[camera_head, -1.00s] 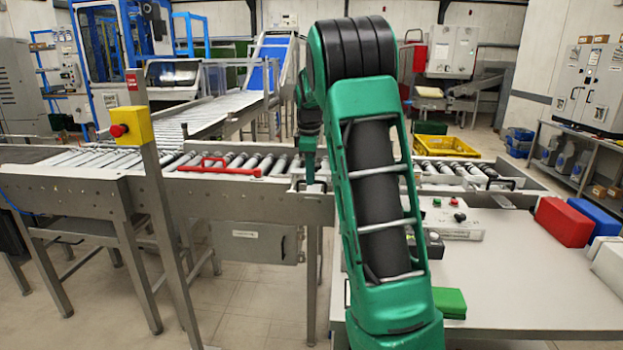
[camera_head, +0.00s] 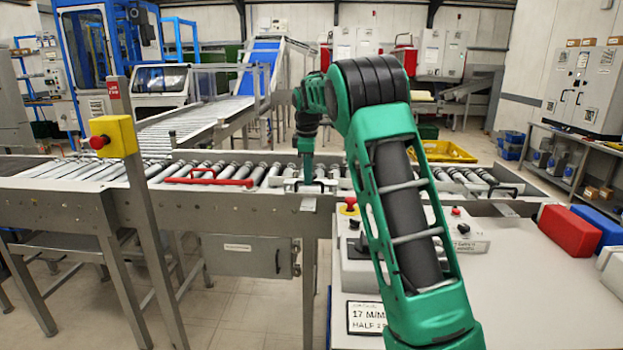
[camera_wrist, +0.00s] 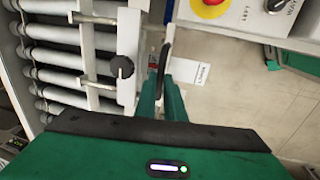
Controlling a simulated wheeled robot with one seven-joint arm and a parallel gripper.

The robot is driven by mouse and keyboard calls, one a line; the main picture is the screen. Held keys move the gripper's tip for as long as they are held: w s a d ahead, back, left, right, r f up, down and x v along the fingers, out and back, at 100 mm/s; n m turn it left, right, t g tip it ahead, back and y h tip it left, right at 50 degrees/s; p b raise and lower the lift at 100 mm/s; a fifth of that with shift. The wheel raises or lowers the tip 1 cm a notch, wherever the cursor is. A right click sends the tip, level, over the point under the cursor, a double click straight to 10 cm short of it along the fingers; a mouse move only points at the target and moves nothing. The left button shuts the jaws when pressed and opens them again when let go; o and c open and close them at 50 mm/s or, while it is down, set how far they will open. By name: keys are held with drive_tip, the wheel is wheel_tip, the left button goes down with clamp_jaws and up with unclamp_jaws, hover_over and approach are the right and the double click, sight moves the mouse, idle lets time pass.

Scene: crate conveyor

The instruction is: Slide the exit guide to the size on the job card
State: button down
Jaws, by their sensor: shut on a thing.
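My gripper (camera_head: 307,178) reaches down over the roller conveyor, at its near side. In the wrist view its green fingers (camera_wrist: 165,98) are closed around a thin dark handle (camera_wrist: 164,62). The handle stands beside a pale guide plate (camera_wrist: 130,45), which appears to be the exit guide. A black knob (camera_wrist: 122,67) sits on the plate, with rods running over the rollers. The job card (camera_head: 365,318) lies on the table, partly hidden by my arm; I read "17 M/M" and "HALF". The guide's scale is not readable.
Rollers (camera_wrist: 60,55) lie left of the guide. A red handle (camera_head: 210,180) lies along the conveyor. A control box (camera_head: 358,255) with a red button stands on the table near my arm. Red (camera_head: 567,232) and blue (camera_head: 598,226) blocks stand at the right.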

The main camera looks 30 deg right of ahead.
drive_tip(key=shift+w+d+r, duration=0.15)
drive_tip(key=shift+w+r, duration=0.1)
drive_tip(key=shift+w, duration=0.05)
drive_tip(key=c, duration=1.8)
unclamp_jaws()
drive_tip(key=shift+w+f, duration=0.1)
drive_tip(key=shift+c, duration=0.2)
wheel_tip(320, 180, up, 10)
drive_tip(key=s+a, duration=0.1)
drive_tip(key=shift+s+r, duration=0.2)
drive_tip(key=shift+s, duration=0.2)
drive_tip(key=shift+a, duration=0.1)
